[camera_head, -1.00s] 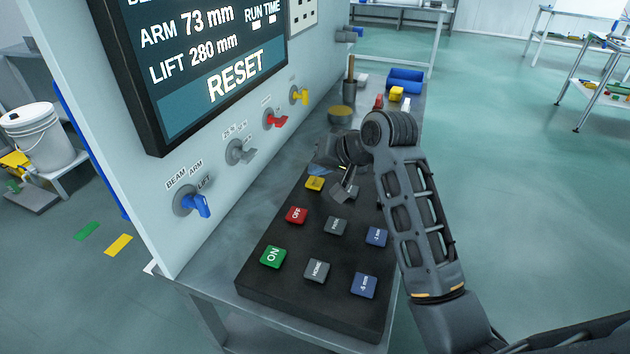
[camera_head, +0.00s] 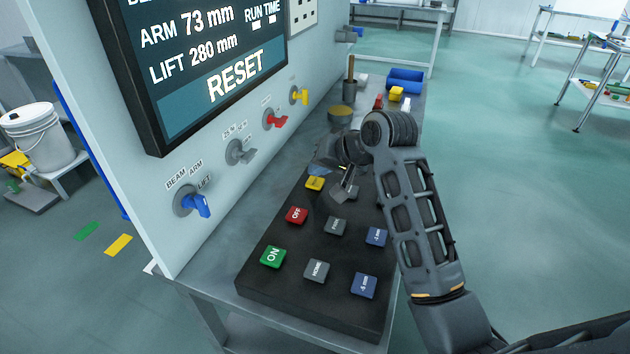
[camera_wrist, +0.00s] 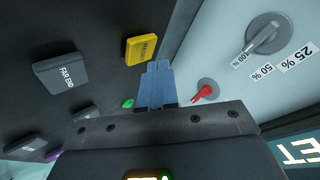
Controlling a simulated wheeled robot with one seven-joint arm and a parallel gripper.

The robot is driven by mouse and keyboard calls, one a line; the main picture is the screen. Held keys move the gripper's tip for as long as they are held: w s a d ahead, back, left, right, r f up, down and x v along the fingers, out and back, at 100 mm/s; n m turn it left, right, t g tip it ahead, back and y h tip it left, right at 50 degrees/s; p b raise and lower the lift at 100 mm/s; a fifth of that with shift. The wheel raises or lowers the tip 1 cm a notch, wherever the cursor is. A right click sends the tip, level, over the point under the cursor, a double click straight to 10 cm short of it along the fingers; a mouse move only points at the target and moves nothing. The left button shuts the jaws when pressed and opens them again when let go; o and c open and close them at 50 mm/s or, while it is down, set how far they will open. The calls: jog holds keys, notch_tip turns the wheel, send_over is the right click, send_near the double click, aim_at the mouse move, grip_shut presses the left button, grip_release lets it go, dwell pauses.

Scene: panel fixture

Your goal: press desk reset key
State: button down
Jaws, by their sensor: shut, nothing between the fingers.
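The desk reset key is a yellow key (camera_head: 315,183) on the black key desk (camera_head: 262,290), beside the upright panel. It shows close up in the wrist view (camera_wrist: 141,48), with a small label. My gripper (camera_wrist: 157,68) is shut and empty. Its bluish fingertips are right at the key's lower edge in the wrist view. In the head view my gripper (camera_head: 320,169) is just behind the yellow key, partly hidden by my wrist. I cannot tell whether the tips touch the key. The display (camera_head: 215,85) reads RESET.
A grey FAR END key (camera_wrist: 61,76) lies beside the yellow one. A red OFF key (camera_head: 297,215), green ON key (camera_head: 273,257) and several grey and blue keys are nearer. A red knob (camera_head: 275,119) and a grey knob (camera_head: 240,152) stick out from the panel.

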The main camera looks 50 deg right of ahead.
aim_at(319, 183)
jog(key=shift+f, duration=0.1)
jog(key=shift+f, duration=0.3)
jog(key=shift+f, duration=0.45)
dwell(0.6)
jog(key=shift+r, duration=0.1)
jog(key=shift+r+p, duration=0.8)
jog(key=shift+p, duration=0.4)
jog(key=shift+r, duration=0.1)
notch_tip(319, 183, up, 5)
jog(key=p, duration=0.5)
dwell(0.6)
